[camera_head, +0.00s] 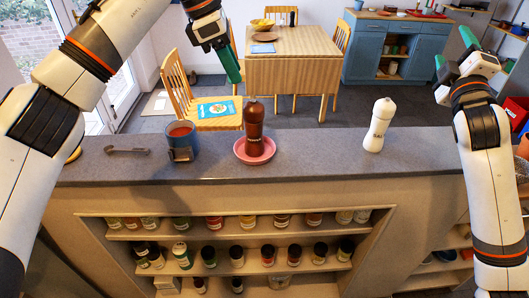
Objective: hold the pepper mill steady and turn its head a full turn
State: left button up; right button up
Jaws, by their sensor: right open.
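The pepper mill (254,125) is dark red-brown with a pale label. It stands upright in a pink dish (269,153) at the middle of the grey counter. My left gripper (236,74) hangs above and a little left of the mill's head, apart from it, green fingers pointing down. The fingers overlap in this view, so their gap cannot be judged. My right gripper (453,52) is raised at the far right, well away from the mill. Its green fingers are spread apart with nothing between them.
A white salt mill (379,126) stands on the counter (320,152) to the right. A blue mug (181,142) and a metal spoon-like utensil (127,151) are to the left. Shelves of jars sit below the counter's near edge. The counter between the two mills is clear.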

jog(key=w+a+f+n+g+y, duration=0.15)
jog(key=a+n, duration=0.25)
jog(key=a, duration=0.4)
jog(key=w+a+f+n+y, duration=0.1)
jog(key=a+f+n+y, duration=0.25)
jog(key=a, duration=0.45)
jog(key=n+g+y, duration=0.3)
jog(key=n+g, duration=0.1)
jog(key=n, duration=1.4)
send_near(253, 129)
jog(key=w+f, duration=0.3)
jog(key=x, duration=1.1)
jog(key=shift+r, duration=0.15)
